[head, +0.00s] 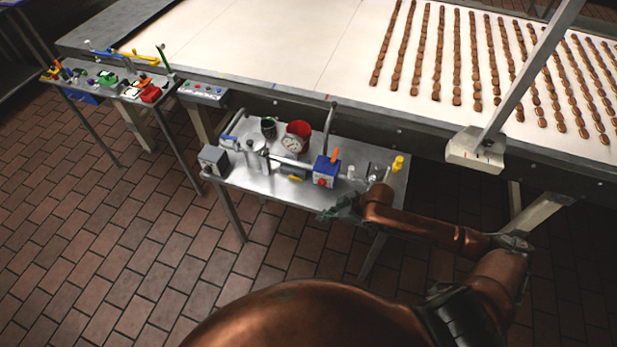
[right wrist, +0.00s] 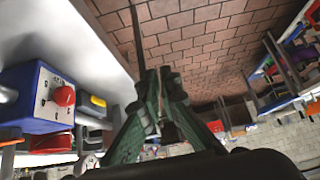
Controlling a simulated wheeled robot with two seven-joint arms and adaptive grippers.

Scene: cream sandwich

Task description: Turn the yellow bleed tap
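A small yellow handle (head: 295,178) lies low at the front edge of the steel side table, just left of a blue box. A yellow piece also shows in the right wrist view (right wrist: 98,101), beyond the blue box; it looks like the same handle. A second, upright yellow fitting (head: 398,163) stands at the table's right end. My right gripper (head: 335,210) is at the table's front edge, to the right of the yellow handle and apart from it. In the right wrist view its green fingers (right wrist: 157,76) converge, tips nearly together, with nothing seen between. My left gripper is not in view.
A gauge (head: 292,143), red cup (head: 303,130) and grey box (head: 213,158) are on the steel table (head: 245,180). The conveyor (head: 300,50) runs behind. Floor in front is clear.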

